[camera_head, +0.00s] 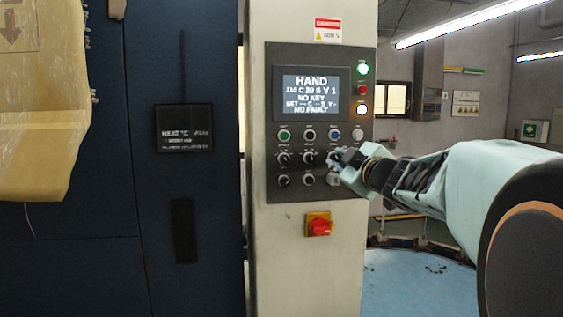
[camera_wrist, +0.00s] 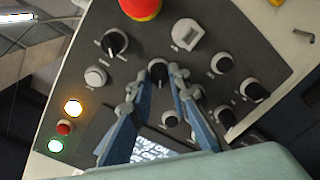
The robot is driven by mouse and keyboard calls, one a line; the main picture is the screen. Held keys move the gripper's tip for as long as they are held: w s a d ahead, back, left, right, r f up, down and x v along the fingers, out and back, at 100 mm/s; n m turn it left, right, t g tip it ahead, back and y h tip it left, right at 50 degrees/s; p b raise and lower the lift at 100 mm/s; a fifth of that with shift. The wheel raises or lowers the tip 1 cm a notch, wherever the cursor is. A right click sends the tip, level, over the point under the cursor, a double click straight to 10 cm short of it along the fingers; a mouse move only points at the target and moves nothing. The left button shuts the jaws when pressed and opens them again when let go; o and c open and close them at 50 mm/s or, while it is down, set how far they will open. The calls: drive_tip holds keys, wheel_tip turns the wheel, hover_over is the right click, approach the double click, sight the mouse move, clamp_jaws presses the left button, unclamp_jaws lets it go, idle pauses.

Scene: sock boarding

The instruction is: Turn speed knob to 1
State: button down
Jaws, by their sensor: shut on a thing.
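The grey control panel (camera_head: 272,120) carries rows of knobs and buttons under a lit display (camera_head: 311,95) reading "HAND", a line that seems to end in "V 1", "NO KEY" and "NO FAULT". My gripper (camera_head: 338,159) is at the panel's right side, over the knob row. In the wrist view my gripper (camera_wrist: 156,76) has its two blue-grey fingers on either side of a black knob (camera_wrist: 158,70), with fingertips against it. The label is too small to read, so I cannot confirm it is the speed knob. The fingers hide parts of the display and nearby controls.
A red switch on a yellow plate (camera_head: 318,225) is below the panel. Lit green (camera_head: 362,69) and amber (camera_head: 362,110) lamps are at the upper right.

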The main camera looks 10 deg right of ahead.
sight(334, 117)
drive_tip(key=shift+n, duration=0.8)
drive_tip(key=shift+r, duration=0.1)
drive_tip(key=c, duration=1.8)
unclamp_jaws()
drive_tip(key=shift+r, duration=4.95)
